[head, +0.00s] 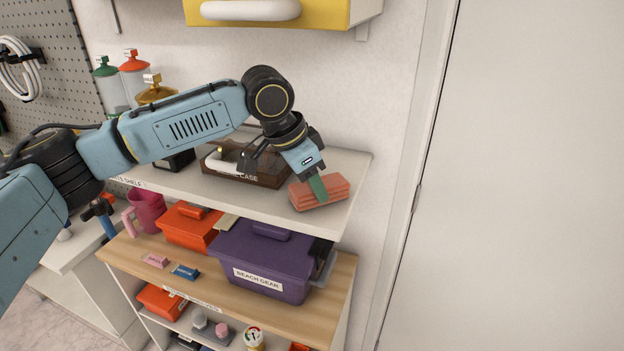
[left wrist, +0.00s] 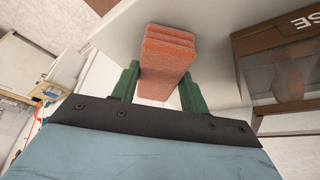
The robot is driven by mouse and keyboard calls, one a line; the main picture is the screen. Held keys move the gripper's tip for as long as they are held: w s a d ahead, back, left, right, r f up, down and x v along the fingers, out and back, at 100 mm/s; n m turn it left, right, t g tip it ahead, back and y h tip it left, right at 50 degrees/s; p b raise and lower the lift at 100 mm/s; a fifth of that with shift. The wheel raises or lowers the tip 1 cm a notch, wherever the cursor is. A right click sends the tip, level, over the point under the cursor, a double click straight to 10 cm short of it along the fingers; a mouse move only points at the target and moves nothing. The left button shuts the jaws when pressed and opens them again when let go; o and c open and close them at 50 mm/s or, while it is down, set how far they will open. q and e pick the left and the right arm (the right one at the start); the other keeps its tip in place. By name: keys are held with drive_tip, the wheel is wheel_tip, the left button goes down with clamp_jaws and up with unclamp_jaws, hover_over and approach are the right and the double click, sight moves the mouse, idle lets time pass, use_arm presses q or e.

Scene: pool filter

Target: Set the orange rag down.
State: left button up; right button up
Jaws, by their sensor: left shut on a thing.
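The orange rag (head: 333,187) is a folded, layered block at the right end of the white upper shelf (head: 345,168) in the head view. My left gripper (head: 318,188) is shut on it, with green fingers on either side. In the left wrist view the rag (left wrist: 168,58) sits between the two green fingertips (left wrist: 158,88), with the pale shelf surface behind it. I cannot tell whether the rag touches the shelf or is just above it. My right gripper is not in view.
A brown case (head: 262,172) with a clear front stands left of the rag on the same shelf. Below are a purple beach gear bin (head: 270,258) and an orange bin (head: 188,228). A yellow cabinet (head: 310,12) hangs above. A pale door stands at right.

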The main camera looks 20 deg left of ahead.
use_arm(q)
drive_tip(key=o, duration=1)
drive_tip(key=shift+f, duration=0.1)
drive_tip(key=shift+c, duration=0.2)
drive_tip(key=shift+a+r, duration=0.1)
drive_tip(key=shift+r, duration=0.3)
drive_tip(key=v, duration=0.4)
drive_tip(key=shift+s+a+r, duration=0.2)
drive_tip(key=shift+s+a, duration=0.15)
drive_tip(key=s+a+b, duration=0.2)
drive_tip(key=s+a, duration=0.5)
drive_tip(key=a, duration=0.1)
drive_tip(key=shift+s, duration=0.35)
